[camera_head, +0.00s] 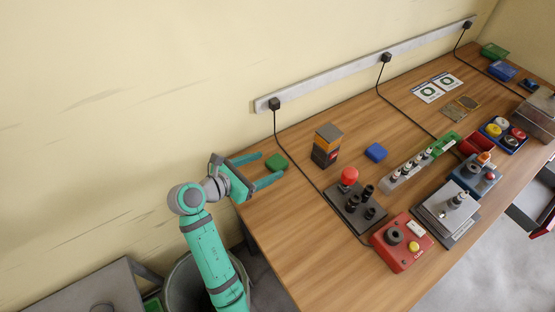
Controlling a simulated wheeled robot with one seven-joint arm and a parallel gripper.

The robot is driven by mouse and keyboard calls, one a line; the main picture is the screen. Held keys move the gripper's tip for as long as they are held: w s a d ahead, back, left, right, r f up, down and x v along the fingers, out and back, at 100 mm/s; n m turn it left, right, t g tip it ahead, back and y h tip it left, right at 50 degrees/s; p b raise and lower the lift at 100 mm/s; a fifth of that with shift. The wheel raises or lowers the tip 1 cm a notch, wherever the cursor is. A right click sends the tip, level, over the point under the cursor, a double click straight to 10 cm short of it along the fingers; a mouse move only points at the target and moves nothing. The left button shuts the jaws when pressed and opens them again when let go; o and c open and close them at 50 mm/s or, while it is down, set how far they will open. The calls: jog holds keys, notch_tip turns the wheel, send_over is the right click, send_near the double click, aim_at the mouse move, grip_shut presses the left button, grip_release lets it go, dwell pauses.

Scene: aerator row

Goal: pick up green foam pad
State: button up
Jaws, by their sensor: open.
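The green foam pad (276,162) is a small dark green block lying on the wooden table near its far left corner, close to the wall. My gripper (270,169) is open, with its two teal fingers reaching right on either side of the pad. The pad shows between the fingertips, nearer the upper one. I cannot tell whether either finger touches it or how high the fingers are above the table.
A black cable (302,171) runs just right of the pad. The table's front left is clear.

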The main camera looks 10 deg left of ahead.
aim_at(279, 160)
jog(key=shift+x, duration=1.2)
jog(key=x, duration=0.4)
jog(key=shift+d+r, duration=0.2)
jog(key=shift+r, duration=0.1)
jog(key=shift+w+d+f, duration=0.15)
jog(key=shift+w+f, duration=0.05)
jog(key=shift+w, duration=0.25)
jog(key=shift+s, duration=0.1)
jog(key=c, duration=1.1)
